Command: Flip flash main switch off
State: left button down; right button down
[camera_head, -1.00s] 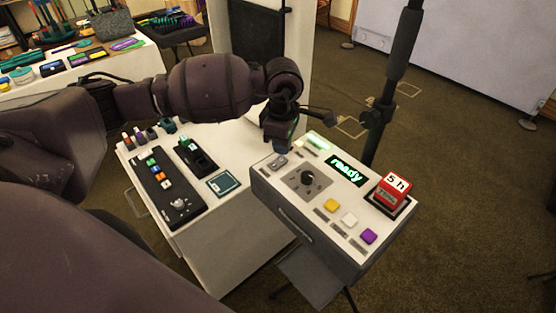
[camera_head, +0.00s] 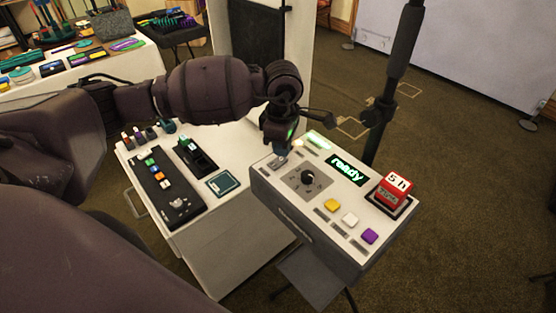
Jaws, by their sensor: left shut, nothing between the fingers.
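The flash control box (camera_head: 290,192) is a white-topped grey unit with a lit display reading "ready" (camera_head: 346,169) and a green lit strip (camera_head: 319,140). The small grey main switch (camera_head: 277,162) sits at its far left corner. My left gripper (camera_head: 281,154) is shut and empty, pointing down right at the switch. It covers part of the switch, so I cannot tell the lever's position or whether the fingers touch it. My right gripper is not in view.
A black dial (camera_head: 308,177), yellow (camera_head: 332,205), white (camera_head: 350,219) and purple (camera_head: 369,236) buttons, and a red "5 h" block (camera_head: 394,190) are on the box. A white table (camera_head: 220,228) with a black button panel (camera_head: 168,190) stands left. A dark pole (camera_head: 390,90) rises behind.

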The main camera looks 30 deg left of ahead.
aim_at(282, 158)
pick_arm(q)
jog(key=shift+f+b, duration=0.55)
jog(key=shift+f, duration=0.3)
dwell(0.5)
jog(key=shift+r+p, duration=1.55)
jog(key=shift+r, duration=2)
